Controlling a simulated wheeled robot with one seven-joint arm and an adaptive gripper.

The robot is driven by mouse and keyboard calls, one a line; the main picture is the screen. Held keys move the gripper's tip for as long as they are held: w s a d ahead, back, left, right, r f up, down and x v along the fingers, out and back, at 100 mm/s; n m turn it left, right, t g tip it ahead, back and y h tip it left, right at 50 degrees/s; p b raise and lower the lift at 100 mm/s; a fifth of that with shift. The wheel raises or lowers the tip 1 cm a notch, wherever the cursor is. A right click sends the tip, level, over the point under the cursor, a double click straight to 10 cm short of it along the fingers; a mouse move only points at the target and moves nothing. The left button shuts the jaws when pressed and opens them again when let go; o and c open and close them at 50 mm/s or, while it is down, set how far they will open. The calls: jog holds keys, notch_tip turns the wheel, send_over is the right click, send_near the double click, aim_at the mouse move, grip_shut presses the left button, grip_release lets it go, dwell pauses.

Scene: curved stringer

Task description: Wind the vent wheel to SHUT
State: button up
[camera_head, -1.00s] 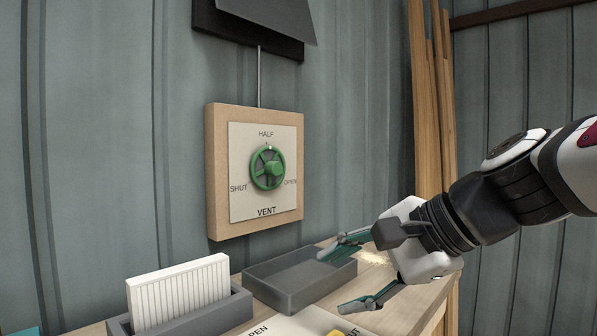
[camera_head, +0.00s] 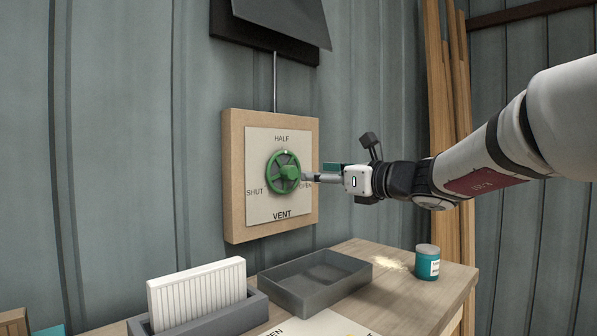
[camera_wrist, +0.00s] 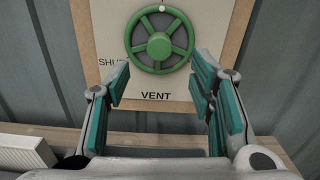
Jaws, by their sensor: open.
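The green vent wheel (camera_head: 283,172) is on a pale panel (camera_head: 261,202) lettered HALF at the top, SHUT at left and OPEN at right. A small white mark on the wheel's rim is at the top, by HALF. The wheel also shows in the wrist view (camera_wrist: 158,42), with its hub facing me. My gripper (camera_head: 312,177) is at the wheel's right side, covering part of OPEN. In the wrist view my gripper (camera_wrist: 164,88) is open, its teal-padded fingers spread and empty, below the wheel in the picture. I cannot tell whether a fingertip touches the rim.
A wooden bench (camera_head: 405,302) stands below, with an empty grey tray (camera_head: 296,295), a white ribbed block (camera_head: 198,296) in a grey holder and a teal jar (camera_head: 427,263). A dark hood (camera_head: 270,35) hangs above. Planks (camera_head: 438,100) lean at right.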

aim_at(293, 172)
jog(key=p+x, duration=0.1)
jog(key=x, duration=0.8)
jog(key=shift+s, duration=0.1)
jog(key=shift+c, duration=0.3)
jog(key=c, duration=1.1)
